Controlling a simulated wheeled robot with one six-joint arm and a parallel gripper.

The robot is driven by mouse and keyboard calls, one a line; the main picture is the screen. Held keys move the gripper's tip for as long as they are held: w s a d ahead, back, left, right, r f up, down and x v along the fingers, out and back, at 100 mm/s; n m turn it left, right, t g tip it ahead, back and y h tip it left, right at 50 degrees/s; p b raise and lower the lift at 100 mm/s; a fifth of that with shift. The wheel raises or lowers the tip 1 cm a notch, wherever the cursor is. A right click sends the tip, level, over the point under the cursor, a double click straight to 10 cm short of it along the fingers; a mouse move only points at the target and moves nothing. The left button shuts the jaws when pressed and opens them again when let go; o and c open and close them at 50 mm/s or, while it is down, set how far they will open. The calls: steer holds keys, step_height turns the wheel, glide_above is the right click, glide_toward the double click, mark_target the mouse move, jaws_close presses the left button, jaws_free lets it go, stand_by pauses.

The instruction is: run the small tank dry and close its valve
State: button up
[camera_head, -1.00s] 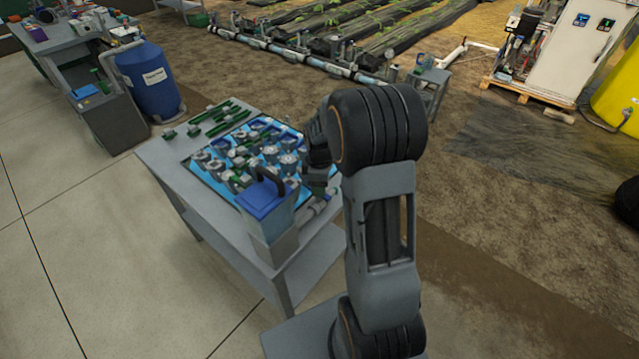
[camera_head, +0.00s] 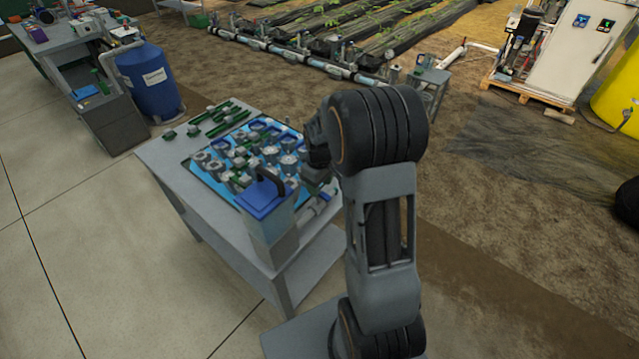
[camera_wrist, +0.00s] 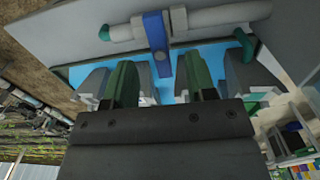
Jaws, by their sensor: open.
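My gripper shows in the wrist view (camera_wrist: 160,78) as a dark body with two finger-like parts apart and nothing seen between them in hold. A grey pipe (camera_wrist: 218,14) with a blue strap or lever (camera_wrist: 156,42) lies across the top of that view, beyond the fingers. In the head view my arm hides the gripper, near the right side of a grey table (camera_head: 182,175). A grey box-like container with a blue top (camera_head: 266,205) and dark handle stands at the table's near edge. I cannot tell which item is the small tank, nor its liquid level or valve state.
A blue tray (camera_head: 212,178) with many fittings and several green parts (camera_head: 225,118) cover the table. A blue barrel (camera_head: 150,85) stands at the back left. A white cabinet (camera_head: 560,45) and yellow tank (camera_head: 617,95) stand at right. The left floor is clear.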

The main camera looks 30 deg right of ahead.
steer(key=shift+f, duration=0.1)
stand_by(0.3)
steer(key=shift+f+b, duration=1.65)
steer(key=shift+f, duration=0.55)
steer(key=c, duration=0.9)
steer(key=n, duration=0.5)
steer(key=shift+c, duration=0.2)
steer(key=n, duration=1)
steer(key=shift+p, duration=0.35)
steer(key=n, duration=0.4)
steer(key=shift+n, duration=0.3)
